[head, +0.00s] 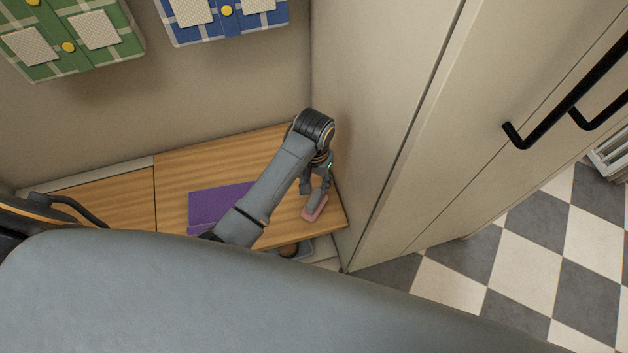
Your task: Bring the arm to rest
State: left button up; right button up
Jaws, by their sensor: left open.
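My left arm reaches over a wooden counter (215,170) in the middle of the head view, bent at a dark joint near the tall cabinet. My left gripper (313,200) hangs down from it at the counter's right end. Its fingers are open, close to a small pink object (316,209). I cannot tell whether they touch it. Part of the pink object is hidden behind a finger. My right gripper is not in view.
A tall beige cabinet (400,130) with black handles stands right beside the gripper. A purple flat object (207,203) lies on the counter, partly behind my arm. Green (70,48) and blue (226,22) plaid boxes are above on the wall. Checkered floor (510,262) is clear at right.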

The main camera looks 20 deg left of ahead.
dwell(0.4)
pick_arm(q)
jog(key=s+a+r+t, duration=0.2)
jog(key=s+a+r, duration=0.2)
jog(key=s, duration=0.6)
jog(key=s+a+r+t, duration=0.25)
jog(key=s+r, duration=0.25)
jog(key=s, duration=0.4)
notch_tip(320, 180, down, 13)
jog(key=w+g, duration=0.1)
jog(key=g, duration=0.1)
jog(key=s+a+f, duration=0.1)
jog(key=s+f, duration=0.3)
jog(key=f, duration=0.6)
jog(key=s+f+p, duration=0.1)
jog(key=s+f, duration=0.4)
jog(key=f, duration=0.6)
jog(key=shift+s+a+g+p, duration=0.15)
jog(key=shift+a+g+p, duration=0.15)
jog(key=shift+a+g, duration=0.15)
jog(key=shift+g, duration=0.3)
jog(key=s+f, duration=0.2)
jog(key=s, duration=0.1)
jog(key=s+a+f, duration=0.1)
jog(key=s+f, duration=0.1)
jog(key=s, duration=0.1)
jog(key=s+a+f, duration=0.1)
jog(key=s+f, duration=0.1)
jog(key=s, duration=0.2)
jog(key=shift+c, duration=0.2)
